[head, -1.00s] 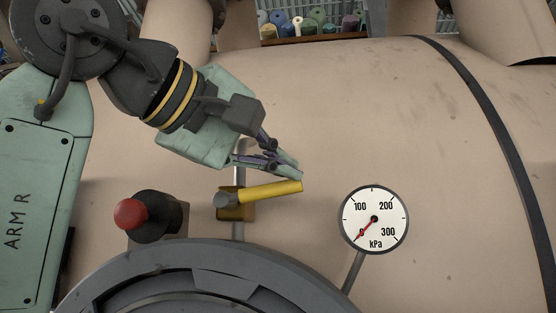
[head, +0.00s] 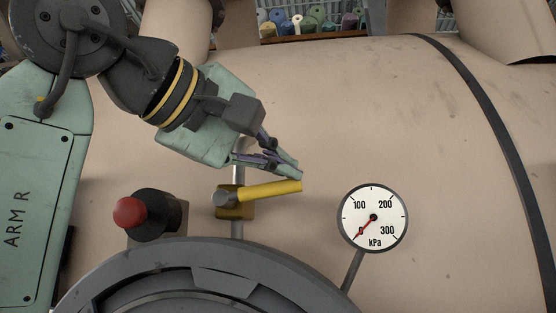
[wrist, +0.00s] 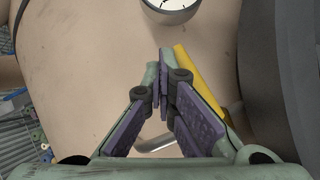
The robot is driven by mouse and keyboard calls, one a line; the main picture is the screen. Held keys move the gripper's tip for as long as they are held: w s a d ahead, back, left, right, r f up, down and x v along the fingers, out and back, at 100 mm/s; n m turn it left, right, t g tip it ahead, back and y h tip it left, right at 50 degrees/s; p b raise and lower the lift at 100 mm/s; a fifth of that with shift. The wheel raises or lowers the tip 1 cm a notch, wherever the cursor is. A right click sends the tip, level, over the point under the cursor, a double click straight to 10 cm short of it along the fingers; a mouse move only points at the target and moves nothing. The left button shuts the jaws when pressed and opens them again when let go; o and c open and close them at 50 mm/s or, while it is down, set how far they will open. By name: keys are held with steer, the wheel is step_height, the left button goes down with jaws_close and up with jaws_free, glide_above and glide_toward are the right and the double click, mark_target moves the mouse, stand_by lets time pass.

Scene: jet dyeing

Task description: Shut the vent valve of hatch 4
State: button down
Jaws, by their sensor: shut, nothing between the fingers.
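The vent valve has a brass body (head: 235,203) on a thin vertical pipe above the round grey hatch (head: 200,262). Its yellow lever (head: 270,190) points right and slightly up, across the pipe. My gripper (head: 296,170) is shut and empty, with its fingertips just above the lever's free end in the head view. In the wrist view my shut fingertips (wrist: 160,60) lie just left of the yellow lever (wrist: 200,77), whose near part is hidden by a finger. I cannot tell whether they touch. No hatch number is visible.
A pressure gauge (head: 373,218) right of the lever has its needle near 0 kPa. A red knob (head: 130,212) on a black base stands left of the valve. The beige vessel wall (head: 350,110) behind is largely clear.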

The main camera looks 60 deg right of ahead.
stand_by(0.9)
steer(key=v, duration=1.2)
